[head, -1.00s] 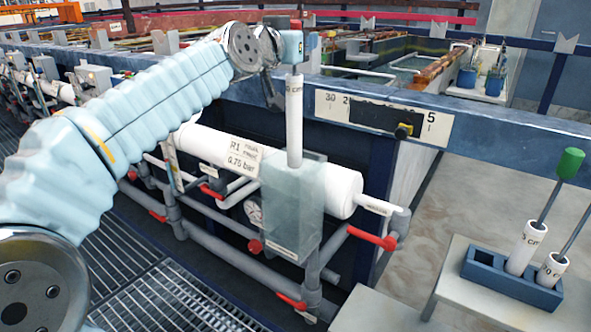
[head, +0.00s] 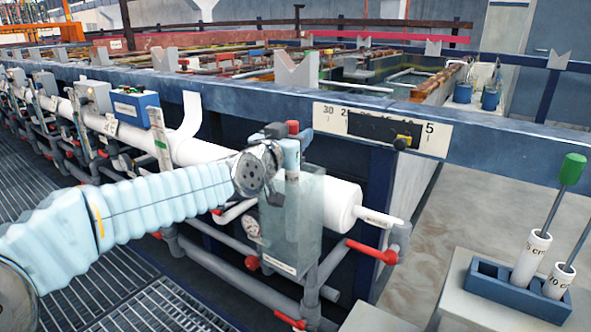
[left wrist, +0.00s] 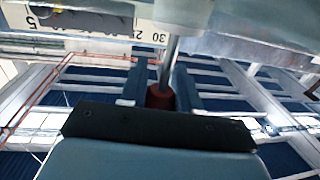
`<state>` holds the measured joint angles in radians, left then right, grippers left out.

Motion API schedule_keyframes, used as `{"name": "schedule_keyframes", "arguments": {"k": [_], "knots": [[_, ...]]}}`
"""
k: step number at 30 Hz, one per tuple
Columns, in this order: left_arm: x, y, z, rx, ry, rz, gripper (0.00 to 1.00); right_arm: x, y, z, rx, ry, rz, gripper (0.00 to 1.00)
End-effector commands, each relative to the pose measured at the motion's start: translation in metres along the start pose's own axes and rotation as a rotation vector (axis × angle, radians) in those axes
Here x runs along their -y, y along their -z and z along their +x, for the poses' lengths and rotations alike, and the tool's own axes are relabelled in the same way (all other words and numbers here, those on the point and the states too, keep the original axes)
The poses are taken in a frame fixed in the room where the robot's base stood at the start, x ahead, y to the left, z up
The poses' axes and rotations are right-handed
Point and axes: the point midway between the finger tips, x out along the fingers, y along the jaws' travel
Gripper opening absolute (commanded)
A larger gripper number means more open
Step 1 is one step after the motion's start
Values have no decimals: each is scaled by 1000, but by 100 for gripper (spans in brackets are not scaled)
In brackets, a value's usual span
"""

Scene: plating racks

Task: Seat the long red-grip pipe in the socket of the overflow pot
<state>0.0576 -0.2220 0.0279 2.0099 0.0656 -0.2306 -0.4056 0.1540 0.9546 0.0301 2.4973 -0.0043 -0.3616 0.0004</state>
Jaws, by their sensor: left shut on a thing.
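The overflow pot (head: 291,225) is a translucent grey-green box on the front of the tank line. My left gripper (head: 288,143) is right above its top, with the arm reaching in from the left. It is shut on the red grip (head: 293,127) of the long pipe, which stands about upright. The pipe's white lower part is now mostly hidden inside the pot and behind the gripper. In the left wrist view the red grip (left wrist: 160,97) sits between the two dark fingers, with a metal rod running from it. The socket is hidden, so I cannot tell whether the pipe is seated. My right gripper is not in view.
A blue holder (head: 487,280) at the lower right carries a green-grip pipe (head: 531,258) and another white pipe (head: 558,283). Red valve handles (head: 372,252) and grey pipes surround the pot. A number scale (head: 383,128) is on the tank rail behind.

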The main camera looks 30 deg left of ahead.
Motion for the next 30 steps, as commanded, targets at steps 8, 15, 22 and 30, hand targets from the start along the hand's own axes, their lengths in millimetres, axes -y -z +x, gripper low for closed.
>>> {"name": "schedule_keyframes", "arguments": {"k": [8, 15, 22, 30], "knots": [[0, -37, 0, 2, -1, 0, 0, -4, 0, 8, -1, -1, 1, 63], [0, -46, 1, 17, -1, -2, 35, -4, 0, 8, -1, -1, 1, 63], [0, -42, 0, 8, 0, -2, 57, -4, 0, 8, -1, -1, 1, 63], [0, -40, -5, 2, 0, -1, 57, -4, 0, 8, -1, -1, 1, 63]]}}
